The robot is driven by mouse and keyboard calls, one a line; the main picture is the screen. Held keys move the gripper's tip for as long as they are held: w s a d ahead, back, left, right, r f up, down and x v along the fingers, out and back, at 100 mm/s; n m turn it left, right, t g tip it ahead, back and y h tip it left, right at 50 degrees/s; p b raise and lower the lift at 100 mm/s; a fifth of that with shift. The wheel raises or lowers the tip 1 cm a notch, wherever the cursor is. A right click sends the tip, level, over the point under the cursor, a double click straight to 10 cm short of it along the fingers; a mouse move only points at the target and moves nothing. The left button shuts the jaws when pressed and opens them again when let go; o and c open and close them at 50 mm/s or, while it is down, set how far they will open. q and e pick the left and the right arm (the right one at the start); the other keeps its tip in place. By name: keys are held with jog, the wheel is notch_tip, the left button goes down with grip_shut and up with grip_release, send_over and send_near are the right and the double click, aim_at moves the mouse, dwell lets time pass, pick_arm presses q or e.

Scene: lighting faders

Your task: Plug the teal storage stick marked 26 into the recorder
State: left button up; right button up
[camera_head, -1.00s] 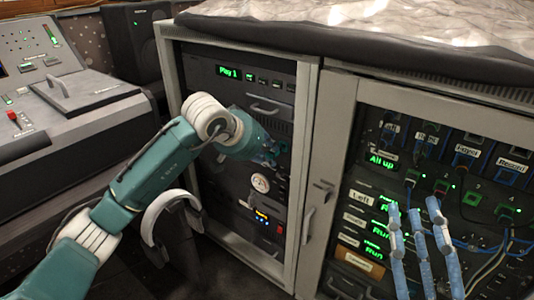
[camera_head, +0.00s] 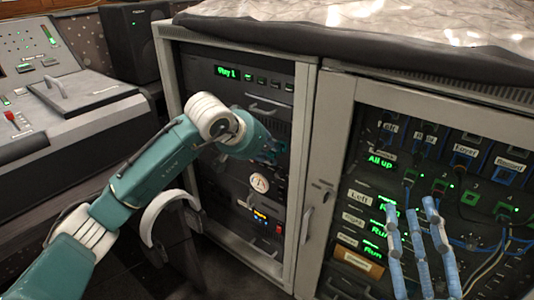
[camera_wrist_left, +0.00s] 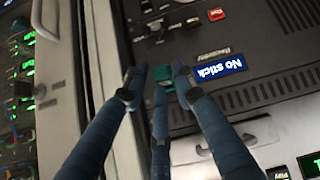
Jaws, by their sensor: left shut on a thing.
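The recorder (camera_wrist_left: 255,50) is a dark panel in the left wrist view, with a blue display (camera_wrist_left: 220,68) reading "No stick". In the head view it is within the left cabinet, partly behind my arm. The teal storage stick (camera_wrist_left: 163,76) is held between the fingertips of my left gripper (camera_wrist_left: 160,92), which is shut on it. The stick is close to the panel; whether it touches cannot be told. Its number is not readable. In the head view my left gripper (camera_head: 272,150) is at the rack front. My right gripper (camera_head: 412,207) has its fingers apart, with nothing seen between them.
The right cabinet (camera_head: 470,200) holds labelled sockets, plugs and cables behind my right fingers. A pale door frame with a handle (camera_head: 307,222) stands between the cabinets. A mixing desk (camera_head: 70,110) is at the left.

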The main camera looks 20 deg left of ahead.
pick_arm(q)
jog(key=shift+w+d, duration=0.15)
jog(key=shift+w, duration=0.45)
dwell(1.1)
jog(key=shift+w+r, duration=0.1)
jog(key=shift+r, duration=0.05)
dwell(0.5)
jog(key=o, duration=1)
jog(key=shift+w+d, duration=0.1)
jog(key=shift+o, duration=0.2)
jog(key=v, duration=1.2)
